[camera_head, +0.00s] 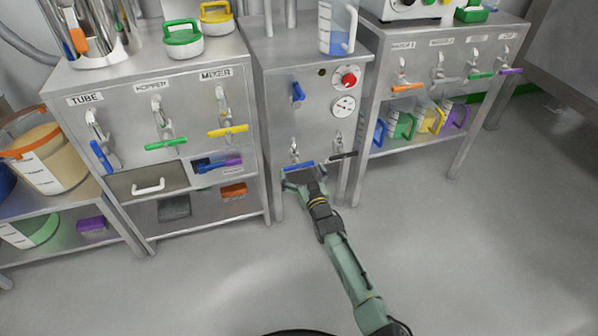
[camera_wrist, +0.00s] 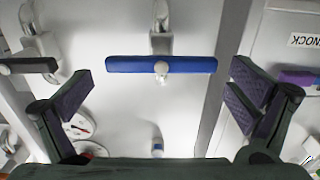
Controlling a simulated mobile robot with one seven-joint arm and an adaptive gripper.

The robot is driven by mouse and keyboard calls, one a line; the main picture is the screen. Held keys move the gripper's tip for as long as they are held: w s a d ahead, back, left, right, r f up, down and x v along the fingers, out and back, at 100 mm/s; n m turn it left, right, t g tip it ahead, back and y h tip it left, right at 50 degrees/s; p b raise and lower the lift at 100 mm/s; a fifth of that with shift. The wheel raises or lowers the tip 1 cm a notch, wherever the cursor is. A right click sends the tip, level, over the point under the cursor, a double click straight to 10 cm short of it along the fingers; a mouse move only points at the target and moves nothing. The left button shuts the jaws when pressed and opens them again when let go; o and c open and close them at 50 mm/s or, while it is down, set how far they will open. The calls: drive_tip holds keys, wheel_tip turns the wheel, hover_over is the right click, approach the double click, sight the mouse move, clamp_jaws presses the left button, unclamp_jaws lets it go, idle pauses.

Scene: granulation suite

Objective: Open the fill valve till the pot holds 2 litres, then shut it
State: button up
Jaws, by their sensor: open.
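A valve with a blue bar handle (camera_head: 299,166) sits low on the front of the middle steel cabinet (camera_head: 285,125). Its handle lies level. My gripper (camera_head: 303,177) is at this handle, open. In the wrist view the blue handle (camera_wrist: 160,65) lies crosswise between the spread fingers of my gripper (camera_wrist: 160,76), with a gap at each end. A valve with a black handle (camera_head: 343,156) is just to the right; it also shows at the left of the wrist view (camera_wrist: 28,65). No label marks the fill valve, and I cannot identify the pot or its level.
The middle cabinet also carries a blue lever (camera_head: 298,91), a red knob (camera_head: 349,79) and a dial (camera_head: 344,106). A clear jug (camera_head: 338,28) stands on top. Left and right benches hold more coloured valves. The floor in front (camera_head: 200,275) is clear.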

sight(298, 163)
drive_tip(key=shift+b+x, duration=0.5)
drive_tip(key=shift+x, duration=0.95)
drive_tip(key=shift+c, duration=0.2)
drive_tip(key=c, duration=0.8)
